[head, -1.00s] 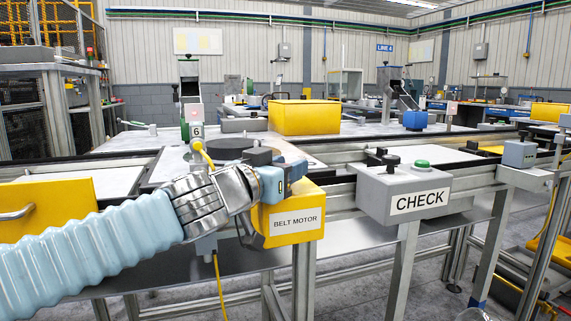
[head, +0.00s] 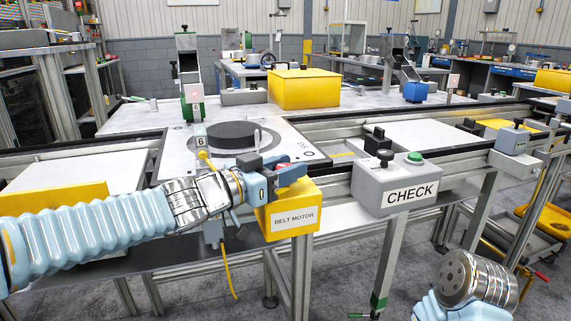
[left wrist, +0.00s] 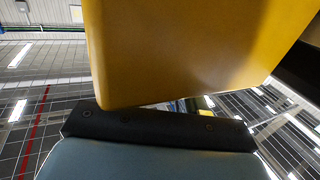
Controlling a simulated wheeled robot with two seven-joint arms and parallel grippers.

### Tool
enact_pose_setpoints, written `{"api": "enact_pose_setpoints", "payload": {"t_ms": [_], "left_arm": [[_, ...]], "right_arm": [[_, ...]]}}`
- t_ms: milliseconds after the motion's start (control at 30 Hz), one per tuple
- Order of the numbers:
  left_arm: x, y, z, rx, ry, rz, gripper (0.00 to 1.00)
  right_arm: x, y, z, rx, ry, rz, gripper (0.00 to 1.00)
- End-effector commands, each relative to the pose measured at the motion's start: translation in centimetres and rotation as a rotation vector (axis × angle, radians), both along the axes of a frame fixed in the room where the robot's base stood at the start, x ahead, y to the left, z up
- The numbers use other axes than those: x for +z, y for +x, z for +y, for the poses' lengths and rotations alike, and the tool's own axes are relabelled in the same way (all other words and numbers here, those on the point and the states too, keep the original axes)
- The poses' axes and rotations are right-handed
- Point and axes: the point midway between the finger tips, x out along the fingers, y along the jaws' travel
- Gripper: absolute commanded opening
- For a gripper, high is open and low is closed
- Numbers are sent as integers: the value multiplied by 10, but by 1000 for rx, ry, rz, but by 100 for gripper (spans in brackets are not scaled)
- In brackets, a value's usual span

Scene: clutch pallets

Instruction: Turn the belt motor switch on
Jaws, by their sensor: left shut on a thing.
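The yellow belt motor box (head: 293,217) hangs at the front of the conveyor, with a white BELT MOTOR label on its front. My left gripper (head: 284,177) is at the top of this box, shut on its switch. A small red part, seemingly the switch (head: 291,172), shows between the fingers; the rest is hidden, so its position cannot be told. In the left wrist view the yellow box (left wrist: 190,50) fills the upper middle, close to a dark finger pad of the left gripper. My right gripper is not in view; only part of my right arm shows at lower right.
A grey CHECK box (head: 400,190) with a green button and black knob stands right of the motor box. Behind lies a pallet with a dark round disc (head: 232,134). A yellow bin (head: 304,88) stands farther back. A yellow cable hangs below my left wrist.

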Motion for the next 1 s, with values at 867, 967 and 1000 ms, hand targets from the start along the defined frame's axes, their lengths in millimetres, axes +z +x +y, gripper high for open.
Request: {"api": "enact_pose_setpoints", "payload": {"t_ms": [867, 967, 1000], "left_arm": [[42, -6, 0, 0, -3, -12, 61], [64, -25, 0, 1, -1, -13, 61], [73, -32, 0, 1, 0, -13, 61]], "right_arm": [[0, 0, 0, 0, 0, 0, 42], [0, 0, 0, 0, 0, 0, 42], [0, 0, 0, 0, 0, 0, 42]]}}
